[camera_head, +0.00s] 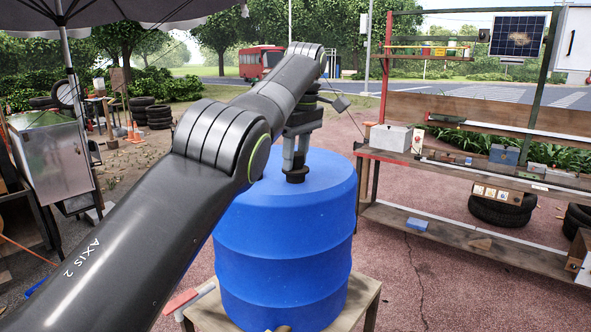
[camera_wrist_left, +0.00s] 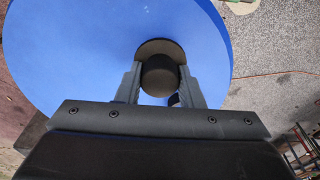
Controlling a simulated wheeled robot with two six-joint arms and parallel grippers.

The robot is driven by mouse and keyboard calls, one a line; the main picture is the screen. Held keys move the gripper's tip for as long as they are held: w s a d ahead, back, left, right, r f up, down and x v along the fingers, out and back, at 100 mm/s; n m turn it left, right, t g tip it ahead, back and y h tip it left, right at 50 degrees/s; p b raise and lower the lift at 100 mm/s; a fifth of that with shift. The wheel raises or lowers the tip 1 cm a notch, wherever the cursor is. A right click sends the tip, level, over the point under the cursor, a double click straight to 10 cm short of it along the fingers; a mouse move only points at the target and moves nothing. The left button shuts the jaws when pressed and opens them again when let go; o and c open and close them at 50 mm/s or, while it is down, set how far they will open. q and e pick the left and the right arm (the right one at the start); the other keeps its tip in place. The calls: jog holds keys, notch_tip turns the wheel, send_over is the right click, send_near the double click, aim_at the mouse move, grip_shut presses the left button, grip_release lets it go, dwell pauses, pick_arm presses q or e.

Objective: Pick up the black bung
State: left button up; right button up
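The black bung (camera_head: 295,177) is at the top of the blue drum (camera_head: 285,255), near the middle of its lid. In the left wrist view the bung (camera_wrist_left: 159,76) shows a round knob with a wider brownish-black collar behind it. My left gripper (camera_head: 296,158) points straight down over the drum. In the left wrist view its two fingers (camera_wrist_left: 159,80) lie against both sides of the knob, with no clear gap. Whether the bung sits in the drum or just clear of it cannot be told. My right gripper is not in view.
The drum stands on a wooden platform (camera_head: 366,297). A wooden workbench (camera_head: 460,172) with a grey box (camera_head: 391,137) and small items is at the right. A metal cabinet (camera_head: 54,155) is at the left. My left arm crosses above the drum; the ground between drum and bench is mostly clear.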

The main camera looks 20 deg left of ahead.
aim_at(296, 153)
pick_arm(q)
jog(key=c, duration=0.5)
jog(key=shift+o, duration=0.2)
jog(key=shift+r, duration=0.1)
notch_tip(296, 153, up, 9)
jog(key=p, duration=0.9)
jog(key=shift+r, duration=0.2)
notch_tip(296, 153, down, 6)
jog(key=b, duration=0.5)
jog(key=shift+w+r, duration=0.1)
jog(key=shift+r, duration=0.1)
jog(key=shift+r, duration=0.1)
